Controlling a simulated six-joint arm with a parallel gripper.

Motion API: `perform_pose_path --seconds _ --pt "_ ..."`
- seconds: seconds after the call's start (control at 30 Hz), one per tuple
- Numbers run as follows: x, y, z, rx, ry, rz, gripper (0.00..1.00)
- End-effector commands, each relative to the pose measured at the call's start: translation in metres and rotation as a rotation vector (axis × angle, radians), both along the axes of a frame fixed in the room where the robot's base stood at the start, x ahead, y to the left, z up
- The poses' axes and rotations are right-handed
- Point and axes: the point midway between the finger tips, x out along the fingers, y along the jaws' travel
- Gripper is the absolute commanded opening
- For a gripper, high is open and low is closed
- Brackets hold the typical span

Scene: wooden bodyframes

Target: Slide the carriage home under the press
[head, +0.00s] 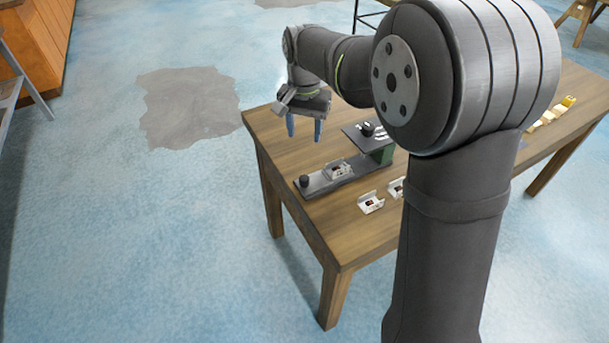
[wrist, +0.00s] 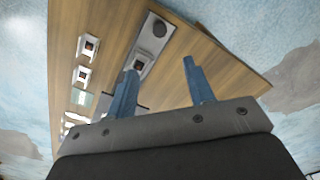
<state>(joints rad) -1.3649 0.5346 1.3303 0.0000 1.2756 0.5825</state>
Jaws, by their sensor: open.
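The press (head: 381,148), with a dark top plate and a green column, stands on the table. A dark rail (head: 315,183) runs from it toward the table's near left edge, with a black knob (head: 304,181) at its outer end. The carriage (head: 337,170), a light metal piece with a dark part in it, sits on the rail between knob and press, clear of the press top. In the wrist view the carriage (wrist: 141,63) is partly behind a finger. My gripper (head: 304,130) is open and empty, above the table's far left side, apart from the carriage. It also shows in the wrist view (wrist: 160,78).
Light metal trays (head: 371,202) lie beside the rail; several show in the wrist view (wrist: 83,75). Yellow and pale pieces (head: 551,110) lie at the table's far right. The wooden table (head: 270,135) is bare at its left corner. My arm hides its middle right.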

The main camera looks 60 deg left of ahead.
Motion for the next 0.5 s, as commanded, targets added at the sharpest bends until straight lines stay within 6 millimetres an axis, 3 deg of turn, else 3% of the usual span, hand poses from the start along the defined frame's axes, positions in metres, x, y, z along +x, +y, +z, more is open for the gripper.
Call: perform_pose_path --seconds 0.5 --pt "0.0 -0.001 -0.108 -0.006 0.001 0.002 0.48"
